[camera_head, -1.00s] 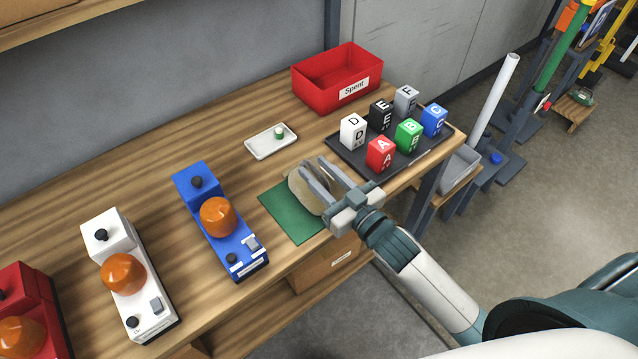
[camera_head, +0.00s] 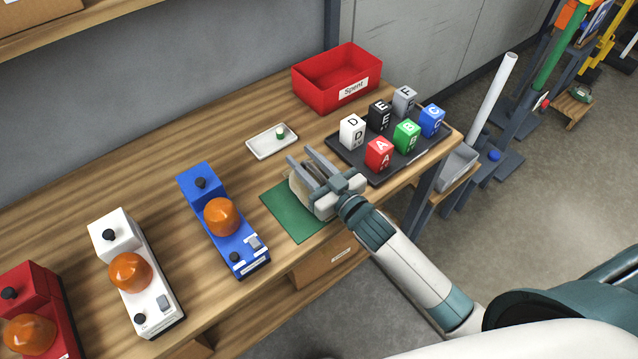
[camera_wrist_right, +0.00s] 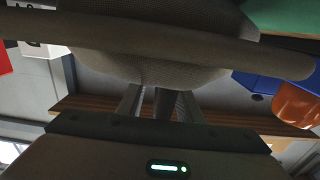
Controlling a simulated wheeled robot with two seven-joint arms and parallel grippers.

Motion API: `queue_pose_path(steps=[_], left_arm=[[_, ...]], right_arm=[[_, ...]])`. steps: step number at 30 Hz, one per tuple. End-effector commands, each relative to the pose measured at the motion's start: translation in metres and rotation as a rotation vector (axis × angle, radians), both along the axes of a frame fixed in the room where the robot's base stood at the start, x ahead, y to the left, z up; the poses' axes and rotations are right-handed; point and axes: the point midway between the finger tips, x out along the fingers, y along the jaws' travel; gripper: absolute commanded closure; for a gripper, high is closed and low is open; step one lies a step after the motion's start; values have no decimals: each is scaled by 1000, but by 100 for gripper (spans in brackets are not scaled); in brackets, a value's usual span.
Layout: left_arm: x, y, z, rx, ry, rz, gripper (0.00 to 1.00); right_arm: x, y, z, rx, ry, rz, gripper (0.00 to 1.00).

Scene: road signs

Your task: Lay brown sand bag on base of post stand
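The brown sand bag (camera_head: 302,192) is a pale, tan-grey bag at the green mat on the workbench; my right gripper partly hides it. My right gripper (camera_head: 300,155) is at the bag, its two fingers pointing up and left past it with a gap between them. In the right wrist view the bag (camera_wrist_right: 150,65) fills the upper part and hides the fingertips, so the grip is unclear. A white post (camera_head: 497,95) leans at the right, with dark flat stand bases (camera_head: 500,165) near its foot. My left gripper is out of view.
Lettered blocks on a black tray (camera_head: 345,150) sit right of the gripper. A red bin (camera_head: 335,75), a white dish (camera_head: 262,143) and orange-domed lamps, including a blue one (camera_head: 200,182), share the bench. A grey bin (camera_head: 457,168) stands beyond its right end. Open floor (camera_head: 560,210) lies right.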

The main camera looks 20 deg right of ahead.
Motion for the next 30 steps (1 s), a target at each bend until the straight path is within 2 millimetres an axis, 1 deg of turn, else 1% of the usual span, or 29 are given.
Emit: queue_pose_path(steps=[3, 4, 7, 8, 30], left_arm=[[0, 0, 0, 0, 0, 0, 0], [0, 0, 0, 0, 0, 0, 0], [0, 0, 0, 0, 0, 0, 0], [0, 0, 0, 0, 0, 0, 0], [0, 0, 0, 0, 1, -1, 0]], right_arm=[[0, 0, 0, 0, 0, 0, 67], [0, 0, 0, 0, 0, 0, 72], [0, 0, 0, 0, 0, 0, 96], [0, 0, 0, 0, 0, 0, 100], [0, 0, 0, 0, 0, 0, 100]])
